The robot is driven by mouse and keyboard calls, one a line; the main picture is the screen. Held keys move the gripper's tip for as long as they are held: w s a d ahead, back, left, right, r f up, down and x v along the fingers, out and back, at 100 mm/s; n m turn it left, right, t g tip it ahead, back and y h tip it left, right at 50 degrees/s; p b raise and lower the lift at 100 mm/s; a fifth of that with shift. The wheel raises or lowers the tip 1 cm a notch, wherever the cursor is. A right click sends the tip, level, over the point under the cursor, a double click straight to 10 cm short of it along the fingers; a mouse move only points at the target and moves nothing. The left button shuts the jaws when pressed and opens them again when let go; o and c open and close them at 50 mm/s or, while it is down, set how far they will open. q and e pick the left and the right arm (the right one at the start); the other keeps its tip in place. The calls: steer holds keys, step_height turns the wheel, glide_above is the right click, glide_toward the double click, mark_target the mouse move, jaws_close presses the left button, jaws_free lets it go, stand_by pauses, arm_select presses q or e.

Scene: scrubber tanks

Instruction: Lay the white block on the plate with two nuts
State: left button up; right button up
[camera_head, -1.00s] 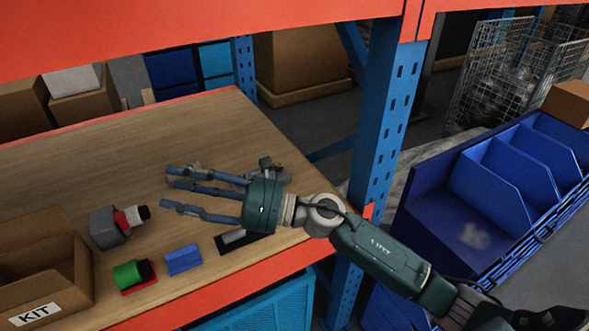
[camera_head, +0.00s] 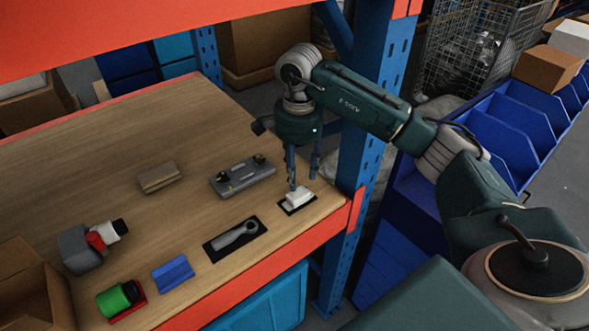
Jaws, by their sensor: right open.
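The white block (camera_head: 299,198) lies on a small black mat near the right end of the wooden table. The grey plate with two nuts (camera_head: 243,178) lies left of it and a little farther back; the nuts stand up near its two ends. My right gripper (camera_head: 303,184) points straight down with its fingers at the white block. It is open; one finger overlaps the block's far edge in the picture, and I cannot tell whether it touches. My left gripper is not in view.
A grey tool (camera_head: 236,235) lies on a black mat. Nearby are a brown block (camera_head: 159,178), a blue block (camera_head: 172,274), a green cylinder (camera_head: 117,299), and a grey, red and white part (camera_head: 88,246). A blue rack post (camera_head: 360,175) stands close to the right of my gripper.

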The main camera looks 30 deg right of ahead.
mark_target(298, 194)
step_height(298, 194, down, 6)
steer(key=b, duration=0.3)
steer(key=shift+r, duration=0.2)
steer(key=shift+s+a+f+b, duration=0.1)
steer(key=shift+s+f+b, duration=0.05)
steer(key=shift+f+b, duration=0.3)
steer(key=shift+s+a+f, duration=0.15)
steer(key=shift+s+f, duration=0.05)
steer(key=shift+s, duration=0.15)
steer(key=shift+w+f, duration=0.2)
steer(key=shift+w, duration=0.05)
steer(key=o, duration=0.6)
steer(key=shift+w, duration=0.1)
steer(key=shift+c, duration=0.2)
steer(key=c, duration=0.5)
steer(key=shift+r, duration=0.1)
steer(key=shift+c, duration=0.6)
steer(key=shift+c, duration=0.2)
